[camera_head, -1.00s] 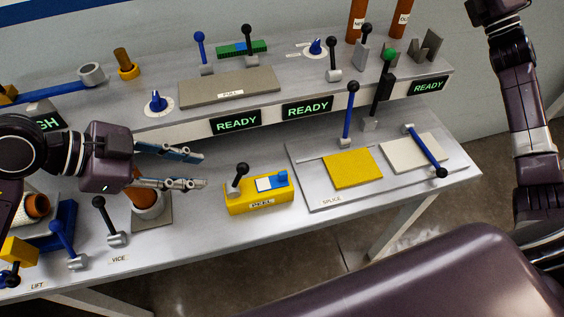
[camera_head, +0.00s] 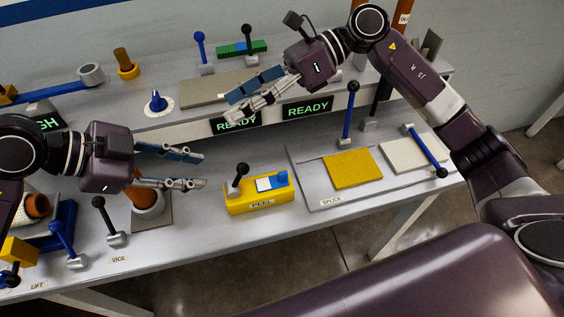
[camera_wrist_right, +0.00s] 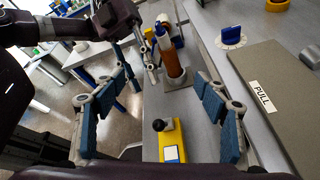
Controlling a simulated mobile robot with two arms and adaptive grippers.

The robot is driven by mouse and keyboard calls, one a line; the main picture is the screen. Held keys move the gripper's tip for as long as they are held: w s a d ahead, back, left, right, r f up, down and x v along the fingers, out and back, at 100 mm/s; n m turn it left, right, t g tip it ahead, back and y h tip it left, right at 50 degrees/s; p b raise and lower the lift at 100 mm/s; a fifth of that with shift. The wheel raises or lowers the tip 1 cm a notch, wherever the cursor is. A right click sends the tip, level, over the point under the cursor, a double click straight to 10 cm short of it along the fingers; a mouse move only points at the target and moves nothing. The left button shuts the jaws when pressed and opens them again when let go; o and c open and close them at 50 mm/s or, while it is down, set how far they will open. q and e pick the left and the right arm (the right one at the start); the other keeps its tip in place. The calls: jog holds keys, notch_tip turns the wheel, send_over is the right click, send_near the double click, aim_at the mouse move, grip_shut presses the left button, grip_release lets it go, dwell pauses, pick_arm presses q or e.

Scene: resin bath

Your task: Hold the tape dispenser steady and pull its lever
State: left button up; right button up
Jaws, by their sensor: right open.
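The tape dispenser (camera_head: 258,193) is a yellow block on the front bench, marked PEEL, with a blue and white top. Its lever (camera_head: 240,176), with a black knob, stands up at its left end. The dispenser also shows in the right wrist view (camera_wrist_right: 173,142), ahead of and between the fingers. My left gripper (camera_head: 204,170) is open and empty, to the left of the dispenser and apart from it.
A brown cylinder in a holder (camera_head: 146,203) stands beneath my left gripper. The splice plate (camera_head: 315,200) with yellow and white pads lies right of the dispenser. A raised shelf (camera_head: 190,121) with levers and READY signs runs behind. Bench just in front of the dispenser is clear.

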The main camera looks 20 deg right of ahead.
jog(key=s+f+h, duration=0.1)
jog(key=f, duration=0.1)
jog(key=s+f+n+g+h, duration=0.1)
jog(key=f+h, duration=0.1)
jog(key=f, duration=0.1)
jog(key=s+a+f+n+h, duration=0.1)
jog(key=s+f, duration=0.1)
jog(key=shift+a+f+g+h, duration=0.1)
jog(key=shift+f+g+h, duration=0.05)
jog(key=shift+g+h, duration=0.2)
jog(key=f, duration=0.1)
jog(key=f+h, duration=0.1)
jog(key=s+d+f+h, duration=0.1)
jog(key=shift+s+n, duration=0.1)
jog(key=shift+n, duration=0.3)
jog(key=n+t+h, duration=0.1)
jog(key=t+h, duration=0.1)
jog(key=h, duration=0.4)
send_over(282, 180)
jog(key=shift+g, duration=0.25)
jog(key=f, duration=0.4)
jog(key=shift+a+f, duration=0.3)
jog(key=shift+a, duration=0.05)
jog(key=shift+w+d+f+h, duration=0.1)
jog(key=shift+w+d+h, duration=0.15)
jog(key=shift+d+h, duration=0.1)
jog(key=shift+d+f, duration=0.1)
jog(key=shift+f, duration=0.15)
notch_tip(282, 180, down, 7)
jog(key=shift+f, duration=0.2)
